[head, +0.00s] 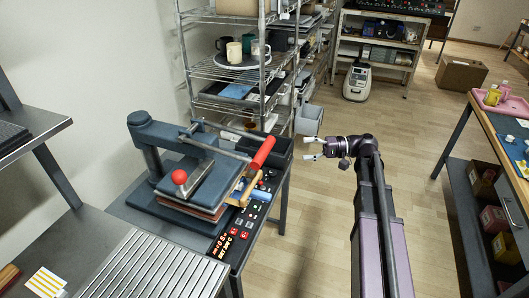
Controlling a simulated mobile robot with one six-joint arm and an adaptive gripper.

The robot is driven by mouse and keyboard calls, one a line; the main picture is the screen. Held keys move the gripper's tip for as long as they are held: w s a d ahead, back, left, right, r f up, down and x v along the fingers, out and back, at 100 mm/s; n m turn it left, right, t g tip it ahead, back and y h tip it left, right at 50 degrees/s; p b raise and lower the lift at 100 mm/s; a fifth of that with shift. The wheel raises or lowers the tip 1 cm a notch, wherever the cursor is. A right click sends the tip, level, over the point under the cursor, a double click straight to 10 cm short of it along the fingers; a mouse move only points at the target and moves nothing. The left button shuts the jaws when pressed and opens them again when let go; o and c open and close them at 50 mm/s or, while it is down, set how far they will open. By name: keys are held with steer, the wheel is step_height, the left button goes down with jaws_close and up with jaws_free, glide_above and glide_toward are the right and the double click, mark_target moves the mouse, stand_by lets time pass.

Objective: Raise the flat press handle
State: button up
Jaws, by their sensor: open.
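The flat press (200,183) stands on a dark bench at the left, with a blue upper plate that looks lowered onto the layers below. A long bar runs from the back of the press to a red handle grip (262,153) at its front right. A red ball knob (180,177) sits on the press's near side. My gripper (307,148) is open and empty. It is to the right of the red grip, apart from it, over the floor beyond the bench edge, with its fingers pointing left.
A control panel with lit digits (222,243) lies along the bench's front right. A wire shelf (234,75) with mugs stands behind the press. A grey bin (309,120) is just behind my gripper. Open floor lies right of my arm, before a table (507,135).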

mark_target(269, 151)
steer(key=a, duration=1.3)
steer(key=shift+s+a+f+b, duration=0.3)
steer(key=shift+s+f+b, duration=0.05)
steer(key=shift+f+b, duration=0.05)
jaws_close()
